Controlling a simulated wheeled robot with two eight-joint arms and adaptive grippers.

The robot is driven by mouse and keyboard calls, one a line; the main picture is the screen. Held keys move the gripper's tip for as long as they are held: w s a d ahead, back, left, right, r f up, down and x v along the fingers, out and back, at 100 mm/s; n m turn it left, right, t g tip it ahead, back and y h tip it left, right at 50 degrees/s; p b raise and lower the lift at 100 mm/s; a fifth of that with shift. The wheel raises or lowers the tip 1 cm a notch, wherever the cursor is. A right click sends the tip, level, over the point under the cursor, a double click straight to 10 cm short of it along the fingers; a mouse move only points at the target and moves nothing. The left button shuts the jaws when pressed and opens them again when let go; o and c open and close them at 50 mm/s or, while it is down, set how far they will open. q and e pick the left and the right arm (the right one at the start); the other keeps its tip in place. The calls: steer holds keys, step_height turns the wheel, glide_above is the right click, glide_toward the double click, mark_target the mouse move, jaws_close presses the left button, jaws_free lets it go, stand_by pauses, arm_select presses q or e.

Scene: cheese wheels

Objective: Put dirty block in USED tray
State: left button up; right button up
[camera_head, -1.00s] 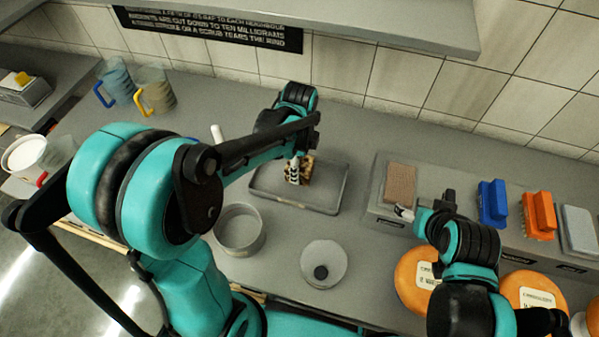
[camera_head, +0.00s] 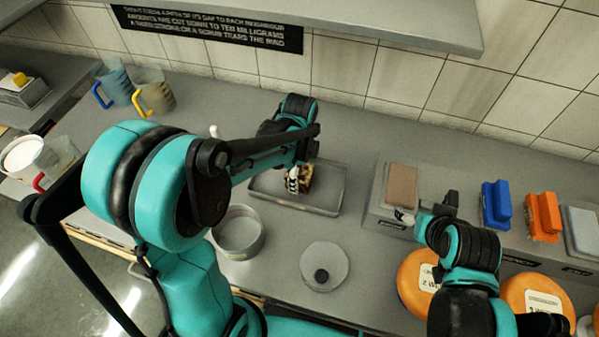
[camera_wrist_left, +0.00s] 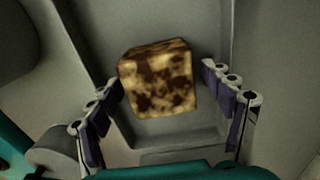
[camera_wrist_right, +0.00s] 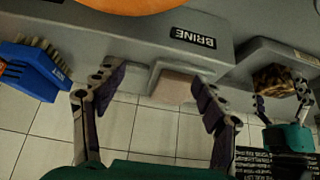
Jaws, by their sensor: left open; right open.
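The dirty block (camera_head: 307,177), mottled brown and yellow, is at the grey tray (camera_head: 327,198) on the counter. In the left wrist view the block (camera_wrist_left: 158,80) sits over the tray floor (camera_wrist_left: 180,131). My left gripper (camera_head: 293,181) is open, its fingers (camera_wrist_left: 170,103) either side of the block with gaps visible. The block (camera_wrist_right: 272,79) also shows beside my left gripper in the right wrist view. My right gripper (camera_head: 403,215) is open by the tan block (camera_head: 401,184); its fingers (camera_wrist_right: 158,90) are spread and empty. I cannot read any USED label.
A holder with a BRINE label (camera_wrist_right: 193,37) carries the tan block. Blue (camera_head: 496,204) and orange (camera_head: 543,215) brushes stand to its right. A round pan (camera_head: 239,232) and a pale dish (camera_head: 324,266) lie in front of the tray. Orange cheese wheels (camera_head: 417,284) sit at the front right.

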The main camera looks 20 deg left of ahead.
arm_select(q)
step_height(320, 180, up, 12)
steer(key=p, duration=0.4)
steer(key=s+a+r+n+t, duration=0.1)
steer(key=s+a+n+t, duration=0.1)
steer(key=s+n, duration=0.3)
steer(key=s+a+r+n+t, duration=0.1)
steer(key=s+n+t, duration=0.4)
steer(key=n, duration=0.8)
steer(key=shift+s+a+r, duration=0.3)
steer(key=shift+s+a, duration=0.35)
steer(key=shift+a, duration=0.2)
step_height(320, 180, down, 4)
steer(key=b, duration=0.3)
steer(key=shift+r+b, duration=0.15)
steer(key=shift+b, duration=0.25)
